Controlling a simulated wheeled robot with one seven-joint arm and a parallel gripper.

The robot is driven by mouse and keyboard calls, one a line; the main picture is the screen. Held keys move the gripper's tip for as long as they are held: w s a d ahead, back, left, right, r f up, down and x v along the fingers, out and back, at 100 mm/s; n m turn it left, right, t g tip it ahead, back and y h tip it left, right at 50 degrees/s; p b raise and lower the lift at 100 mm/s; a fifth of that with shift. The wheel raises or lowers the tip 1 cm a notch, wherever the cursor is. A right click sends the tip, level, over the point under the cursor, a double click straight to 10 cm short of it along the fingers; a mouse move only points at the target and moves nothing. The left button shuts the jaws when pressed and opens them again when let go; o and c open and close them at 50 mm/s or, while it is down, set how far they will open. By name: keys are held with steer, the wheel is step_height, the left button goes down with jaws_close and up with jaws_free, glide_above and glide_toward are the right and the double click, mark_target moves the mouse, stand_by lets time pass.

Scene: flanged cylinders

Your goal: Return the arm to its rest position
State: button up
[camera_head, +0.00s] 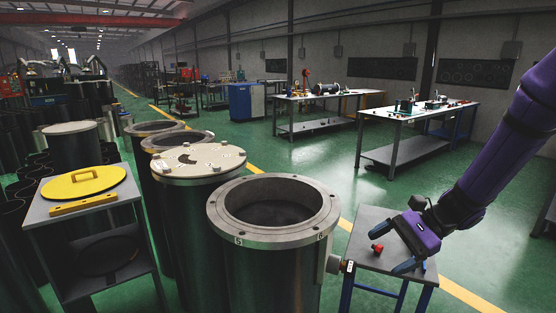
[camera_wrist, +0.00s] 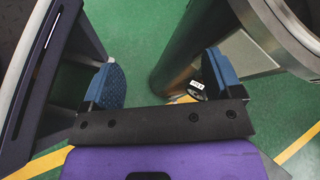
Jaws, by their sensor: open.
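My gripper (camera_head: 392,258) is on the right in the head view, at the end of my purple arm, over a small grey table (camera_head: 368,228). Its two blue-padded fingers are spread apart with nothing between them. In the wrist view my gripper (camera_wrist: 165,83) is also open, with green floor and the side of a dark cylinder showing between and beyond the fingers. A small red-knobbed part (camera_head: 376,249) is by the fingers in the head view; I cannot tell whether it touches them.
An open flanged cylinder (camera_head: 232,226) stands left of my gripper, close to the small table. A cylinder with a bolted cream lid (camera_head: 198,160) is behind it. A yellow lid (camera_head: 84,183) lies on a stand at left. Workbenches (camera_head: 418,113) stand behind, with clear green floor between.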

steer(key=s+d+r+n+t+h, duration=0.3)
steer(key=s+r+n+h, duration=0.3)
steer(key=s+r, duration=0.3)
steer(key=s+d+r+n+t+h, duration=0.3)
steer(key=s+r+n+h, duration=0.3)
steer(key=s+r, duration=0.4)
steer(key=shift+d+r+t, duration=0.15)
steer(key=shift+d+t, duration=0.1)
steer(key=shift+t, duration=0.15)
steer(key=shift+c, duration=0.8)
